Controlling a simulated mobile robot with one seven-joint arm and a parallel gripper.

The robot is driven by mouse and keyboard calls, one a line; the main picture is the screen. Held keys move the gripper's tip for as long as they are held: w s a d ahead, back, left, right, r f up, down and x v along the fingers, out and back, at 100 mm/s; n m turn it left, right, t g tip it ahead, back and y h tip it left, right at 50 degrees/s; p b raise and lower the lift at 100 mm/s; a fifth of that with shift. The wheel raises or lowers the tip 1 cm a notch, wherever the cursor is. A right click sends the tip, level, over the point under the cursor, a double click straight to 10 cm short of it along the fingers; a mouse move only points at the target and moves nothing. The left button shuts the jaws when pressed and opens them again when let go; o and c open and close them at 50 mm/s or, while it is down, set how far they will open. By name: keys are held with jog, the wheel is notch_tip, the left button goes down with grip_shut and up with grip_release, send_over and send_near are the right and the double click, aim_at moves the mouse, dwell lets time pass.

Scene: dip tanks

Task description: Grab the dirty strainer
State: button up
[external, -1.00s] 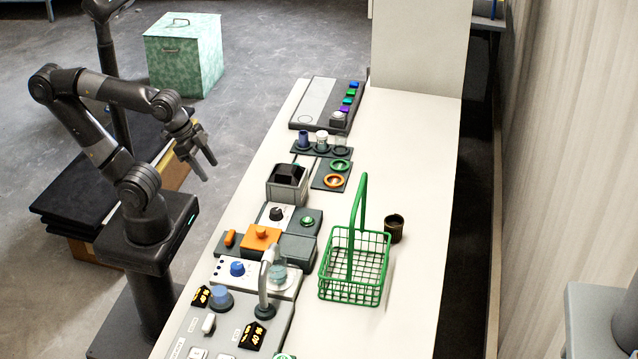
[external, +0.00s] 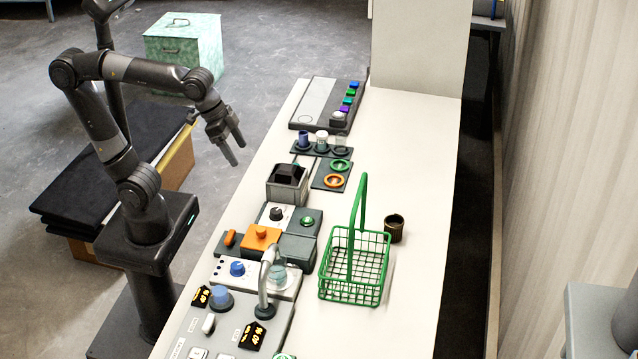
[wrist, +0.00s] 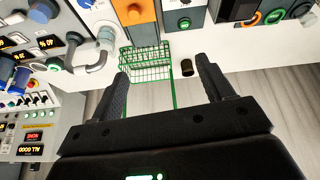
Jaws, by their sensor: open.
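A small dark brown cup-shaped piece (external: 394,229) stands upright on the white counter, just right of the green wire basket (external: 357,290). It may be the dirty strainer; I cannot make out a mesh. In the wrist view the dark piece (wrist: 187,68) shows between my fingers but farther off, and the basket (wrist: 145,72) is left of it. My gripper (external: 237,152) is open and empty, in the air left of the counter, pointing down. It is well apart from the dark piece. In the wrist view both fingers of my gripper (wrist: 163,76) are spread.
The white counter (external: 415,140) is clear behind the dark piece. The basket's tall handle stands up beside it. Control modules, a curved grey tap (external: 265,284) and an orange block (external: 261,238) line the left side. Small vials (external: 321,139) and green and orange rings (external: 335,181) sit farther back.

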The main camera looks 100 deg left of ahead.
jog(key=w+a+r+n+g, duration=0.1)
jog(key=w+r, duration=0.1)
jog(key=w, duration=0.6)
jog(key=w+a+r+n, duration=0.1)
jog(key=w+a+r, duration=0.1)
jog(key=w, duration=0.5)
jog(key=n+g, duration=0.3)
jog(key=g, duration=0.1)
send_over(393, 230)
jog(key=a, duration=0.3)
notch_tip(393, 230, down, 22)
notch_tip(393, 230, down, 11)
jog(key=shift+d+f, duration=0.15)
jog(key=shift+c, duration=0.4)
jog(key=c, duration=1)
